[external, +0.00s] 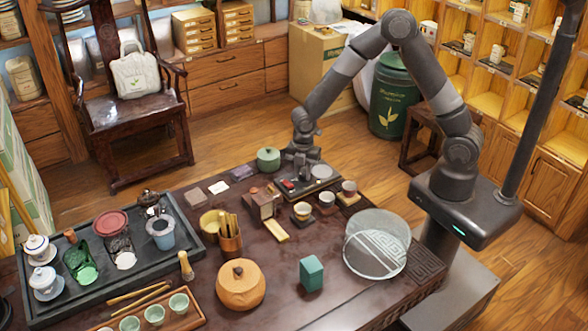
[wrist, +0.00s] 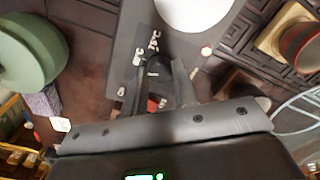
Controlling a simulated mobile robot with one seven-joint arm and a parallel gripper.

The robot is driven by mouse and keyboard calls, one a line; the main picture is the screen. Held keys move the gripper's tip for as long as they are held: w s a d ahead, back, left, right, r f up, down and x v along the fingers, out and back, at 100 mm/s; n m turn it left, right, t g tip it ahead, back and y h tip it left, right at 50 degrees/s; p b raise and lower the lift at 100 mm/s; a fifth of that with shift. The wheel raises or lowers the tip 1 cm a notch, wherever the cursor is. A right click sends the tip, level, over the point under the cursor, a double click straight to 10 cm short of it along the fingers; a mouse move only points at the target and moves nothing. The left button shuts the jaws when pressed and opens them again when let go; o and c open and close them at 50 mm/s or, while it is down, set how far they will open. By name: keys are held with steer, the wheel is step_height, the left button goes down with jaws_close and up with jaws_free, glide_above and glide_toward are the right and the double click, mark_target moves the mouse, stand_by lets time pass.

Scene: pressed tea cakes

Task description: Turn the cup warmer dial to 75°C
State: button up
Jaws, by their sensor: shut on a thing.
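The cup warmer (external: 328,184) is a dark flat unit at the far right edge of the table, with a pale round plate (external: 321,171) on top. My gripper (external: 297,172) is down on the warmer, left of the plate. In the wrist view my gripper (wrist: 157,75) is shut on the dark dial (wrist: 156,66), one finger on each side. The dial's pointer and setting cannot be made out.
A green lidded pot (external: 268,159) stands close left of the gripper. Cups on coasters (external: 303,211) and a small wooden box (external: 262,204) stand just in front.

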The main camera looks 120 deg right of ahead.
mark_target(303, 175)
steer(key=m, duration=0.7)
steer(key=shift+w, duration=0.1)
steer(key=m, duration=0.4)
steer(key=shift+m, duration=2.1)
steer(key=o, duration=1)
step_height(303, 175, up, 11)
